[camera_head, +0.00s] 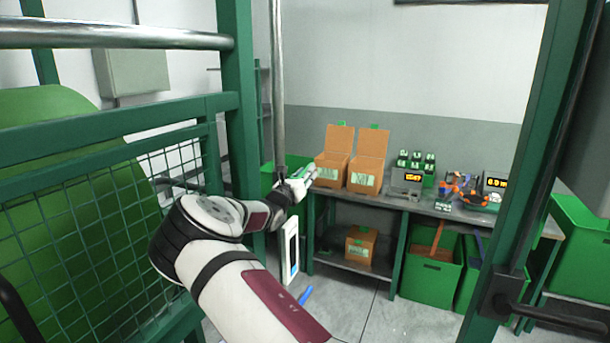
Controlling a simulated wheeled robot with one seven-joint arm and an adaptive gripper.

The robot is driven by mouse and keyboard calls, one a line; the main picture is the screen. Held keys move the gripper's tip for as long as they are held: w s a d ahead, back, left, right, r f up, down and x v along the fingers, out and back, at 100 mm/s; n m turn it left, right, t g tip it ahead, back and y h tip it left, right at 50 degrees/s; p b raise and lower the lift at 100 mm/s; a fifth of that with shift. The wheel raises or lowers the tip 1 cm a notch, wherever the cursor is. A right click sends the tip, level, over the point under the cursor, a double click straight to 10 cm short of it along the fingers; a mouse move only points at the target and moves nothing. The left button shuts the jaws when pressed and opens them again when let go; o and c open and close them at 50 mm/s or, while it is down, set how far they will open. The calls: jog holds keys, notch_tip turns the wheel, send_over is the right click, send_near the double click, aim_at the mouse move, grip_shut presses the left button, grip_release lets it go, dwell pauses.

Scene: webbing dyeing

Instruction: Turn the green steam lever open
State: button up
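My arm reaches in from the bottom and bends toward the middle of the head view. My gripper (306,176) is at its far end, beside the lower end of a vertical grey pipe (278,90). A small green piece (281,171) shows at the pipe's lower end, close to my gripper; it may be the steam lever, but it is too small to be sure. My wrist and gripper partly cover this spot. I cannot tell whether the gripper touches the green piece, or whether its fingers are open or shut.
A green frame with wire mesh (105,210) stands close on the left, and a green post (525,150) with a dark handle on the right. Behind is a workbench (455,216) with open cardboard boxes (333,168), scales and green bins (430,272). Grey floor shows below.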

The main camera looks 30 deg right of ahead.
jog(key=v, duration=1.2)
